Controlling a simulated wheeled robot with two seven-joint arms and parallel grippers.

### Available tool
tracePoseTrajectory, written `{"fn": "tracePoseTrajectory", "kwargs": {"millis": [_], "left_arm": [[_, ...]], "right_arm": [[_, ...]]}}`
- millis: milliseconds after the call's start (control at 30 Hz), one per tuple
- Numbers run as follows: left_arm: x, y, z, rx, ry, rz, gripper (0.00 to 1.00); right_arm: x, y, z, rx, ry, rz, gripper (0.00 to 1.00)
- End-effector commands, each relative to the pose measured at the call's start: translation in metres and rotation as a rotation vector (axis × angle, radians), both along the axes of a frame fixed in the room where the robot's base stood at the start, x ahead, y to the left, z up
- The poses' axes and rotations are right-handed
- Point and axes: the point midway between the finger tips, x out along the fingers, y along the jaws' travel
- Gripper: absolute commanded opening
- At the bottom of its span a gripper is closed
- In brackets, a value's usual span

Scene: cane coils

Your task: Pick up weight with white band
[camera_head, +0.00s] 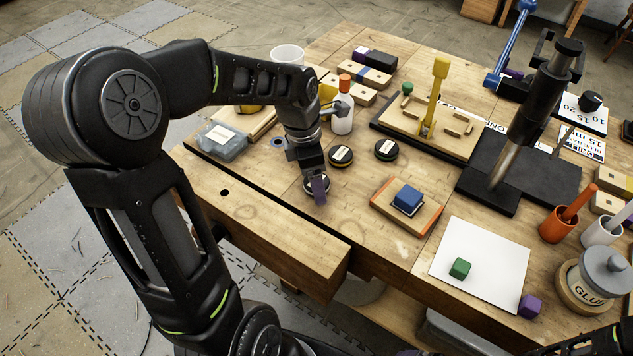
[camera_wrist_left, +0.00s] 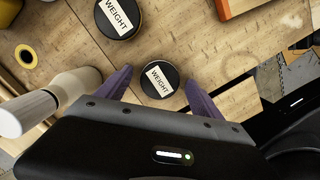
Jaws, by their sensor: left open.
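A round black weight (camera_head: 311,187) with a white label stands on the bench's left part, mostly hidden by my left gripper; a pale edge shows around it. My left gripper (camera_head: 319,190) points down over it, open. In the left wrist view, this weight (camera_wrist_left: 159,80) lies between the two purple fingertips (camera_wrist_left: 150,84), and its band cannot be made out. A second weight (camera_head: 341,156), with a yellowish band, stands just behind; it also shows in the left wrist view (camera_wrist_left: 118,18). A third weight (camera_head: 386,150), with a green band, stands to its right.
A white bottle with an orange cap (camera_head: 343,115) stands behind the weights, close to my left wrist. Bare wood lies between the weights and this tray.

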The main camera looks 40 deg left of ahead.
Motion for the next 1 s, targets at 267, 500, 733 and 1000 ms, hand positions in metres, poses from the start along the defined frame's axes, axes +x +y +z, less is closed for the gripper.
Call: {"fn": "tracePoseTrajectory", "kwargs": {"millis": [267,500,733,1000], "left_arm": [[0.0001,0.0000,0.0004,0.000,0.000,0.000,0.76],[0.0001,0.0001,0.0005,0.000,0.000,0.000,0.66],[0.0000,0.0000,0.0005,0.000,0.000,0.000,0.47],[0.0000,0.0001,0.0004,0.000,0.000,0.000,0.25]], "right_arm": [[-0.0001,0.0001,-0.0001,0.000,0.000,0.000,1.00],[-0.0001,0.0001,0.0000,0.000,0.000,0.000,1.00],[-0.0001,0.0001,0.0000,0.000,0.000,0.000,1.00],[-0.0001,0.0001,0.0000,0.000,0.000,0.000,1.00]]}}
